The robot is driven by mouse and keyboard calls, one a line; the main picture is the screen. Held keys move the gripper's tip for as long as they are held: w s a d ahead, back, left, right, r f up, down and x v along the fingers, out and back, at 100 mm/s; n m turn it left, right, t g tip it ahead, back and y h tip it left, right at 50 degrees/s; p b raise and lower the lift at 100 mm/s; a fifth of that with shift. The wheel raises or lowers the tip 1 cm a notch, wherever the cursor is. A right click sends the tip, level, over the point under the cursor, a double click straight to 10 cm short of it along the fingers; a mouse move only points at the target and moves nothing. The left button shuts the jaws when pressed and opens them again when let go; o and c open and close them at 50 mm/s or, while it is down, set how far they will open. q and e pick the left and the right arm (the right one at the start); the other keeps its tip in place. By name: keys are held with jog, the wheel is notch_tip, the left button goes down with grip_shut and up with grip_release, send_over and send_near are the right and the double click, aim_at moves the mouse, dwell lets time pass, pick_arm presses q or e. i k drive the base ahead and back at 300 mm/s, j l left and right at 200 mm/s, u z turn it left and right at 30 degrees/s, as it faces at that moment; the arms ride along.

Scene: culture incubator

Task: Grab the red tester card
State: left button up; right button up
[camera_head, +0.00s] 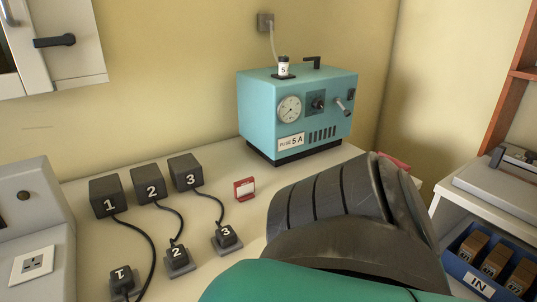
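A small red card with a white face (244,189) stands or leans on the pale bench, right of the numbered black boxes and in front of the teal machine. A link of my own arm, dark and ribbed with a green part below, fills the lower middle and right, to the right of the card. No gripper fingers show, so I cannot see either gripper's state. A bit of another red or pink thing (396,160) shows behind my arm; most of it is hidden and I cannot tell what it is.
A teal machine (262,109) with a dial stands at the back. Black boxes 1 (107,196), 2 (148,186) and 3 (185,172) have cables to numbered plugs. A blue IN bin (479,285) is at right. Bench between card and machine is clear.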

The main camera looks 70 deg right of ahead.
aim_at(244, 189)
jog(key=z, duration=2.15)
